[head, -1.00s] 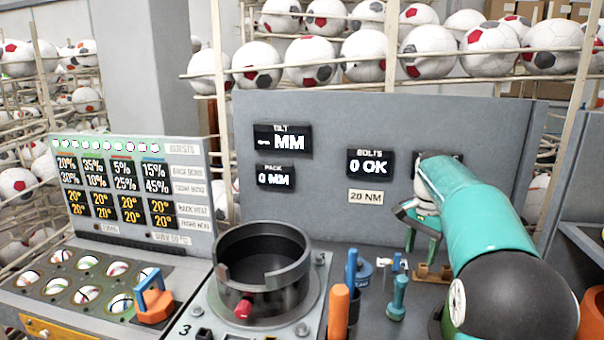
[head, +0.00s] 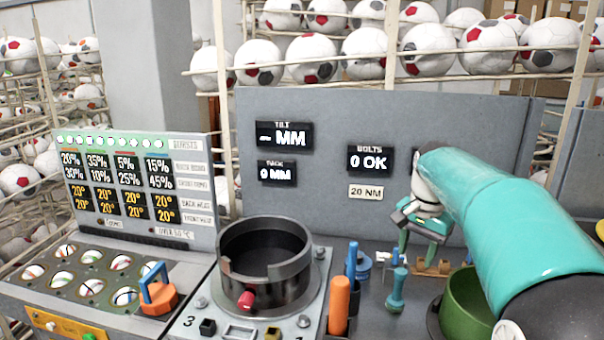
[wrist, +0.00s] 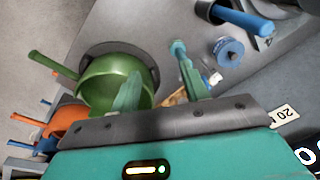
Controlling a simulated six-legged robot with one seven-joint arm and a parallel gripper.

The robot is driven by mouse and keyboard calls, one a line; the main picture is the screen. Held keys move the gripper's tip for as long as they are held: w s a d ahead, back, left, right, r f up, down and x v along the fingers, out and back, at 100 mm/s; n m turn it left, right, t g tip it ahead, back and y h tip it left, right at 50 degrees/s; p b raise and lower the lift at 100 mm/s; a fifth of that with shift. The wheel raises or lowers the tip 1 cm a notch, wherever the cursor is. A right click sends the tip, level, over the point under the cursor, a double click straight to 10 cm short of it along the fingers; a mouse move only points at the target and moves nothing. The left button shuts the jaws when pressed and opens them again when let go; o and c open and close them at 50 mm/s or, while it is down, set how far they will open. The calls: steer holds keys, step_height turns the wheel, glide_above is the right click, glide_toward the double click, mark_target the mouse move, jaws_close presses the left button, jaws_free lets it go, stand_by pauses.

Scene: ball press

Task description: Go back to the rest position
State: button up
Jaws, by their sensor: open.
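My gripper (head: 424,232) is at the right in the head view, at the end of my teal arm, above the bench near the grey back panel (head: 335,215). In the wrist view my gripper (wrist: 160,92) has its two green fingers apart with nothing held between them.
A dark round press pot (head: 265,262) with a red knob stands mid-bench. Upright tools, an orange handle (head: 339,305) and a teal one (head: 397,290), stand between it and my arm. An orange block with a blue handle (head: 157,292) sits left. Ball racks stand behind.

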steer(key=s+a+n+t, duration=0.1)
steer(key=s+a+n, duration=0.2)
steer(key=s, duration=0.5)
steer(key=s+a+n+t, duration=0.2)
steer(key=s+a, duration=0.1)
steer(key=s, duration=0.6)
steer(key=s+a+f+n+t, duration=0.1)
steer(key=s+a+f+n, duration=0.1)
steer(key=s+f, duration=0.4)
steer(key=s+n, duration=0.1)
steer(key=s, duration=0.3)
steer(key=shift+a+f+n, duration=0.15)
steer(key=shift+a+n, duration=0.25)
steer(key=shift+w, duration=0.1)
stand_by(0.9)
